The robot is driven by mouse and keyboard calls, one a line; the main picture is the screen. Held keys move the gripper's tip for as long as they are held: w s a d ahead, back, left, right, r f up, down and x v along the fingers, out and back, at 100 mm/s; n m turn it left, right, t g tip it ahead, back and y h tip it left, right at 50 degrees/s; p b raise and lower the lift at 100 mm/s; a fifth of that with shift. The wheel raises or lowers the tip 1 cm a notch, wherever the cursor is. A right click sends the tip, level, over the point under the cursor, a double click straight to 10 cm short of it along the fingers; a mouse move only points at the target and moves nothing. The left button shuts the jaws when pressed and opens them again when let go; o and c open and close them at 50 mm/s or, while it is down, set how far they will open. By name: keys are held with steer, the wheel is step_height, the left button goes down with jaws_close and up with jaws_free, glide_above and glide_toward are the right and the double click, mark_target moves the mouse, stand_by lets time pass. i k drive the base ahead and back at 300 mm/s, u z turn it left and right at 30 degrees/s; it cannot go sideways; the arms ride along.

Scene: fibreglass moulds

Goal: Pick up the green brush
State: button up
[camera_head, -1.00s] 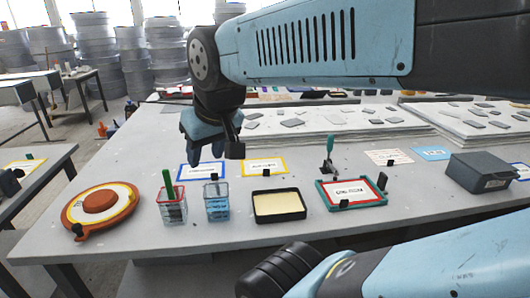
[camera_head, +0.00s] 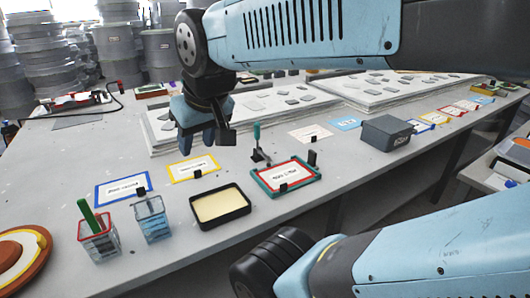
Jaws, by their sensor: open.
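A flat green handle (camera_head: 88,215), which I take for the green brush, stands upright in a clear red-rimmed container (camera_head: 99,240) at the lower left of the head view. Its lower end is hidden in the container. My gripper (camera_head: 204,140) hangs above the table, pointing down, open and empty. It is up and to the right of the green handle, well apart from it. A teal-handled tool (camera_head: 257,140) stands on the table to the right of my gripper.
A black tray with cream filling (camera_head: 220,206) and a red-and-teal framed sign (camera_head: 285,177) lie to the right. An orange round mould (camera_head: 20,262) is at the left edge. A grey box (camera_head: 386,132) stands farther right.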

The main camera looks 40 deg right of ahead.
mark_target(82, 204)
steer(key=z, duration=0.55)
steer(key=k, duration=0.55)
steer(key=z, duration=0.75)
steer(key=i, duration=0.55)
steer(key=u, duration=2)
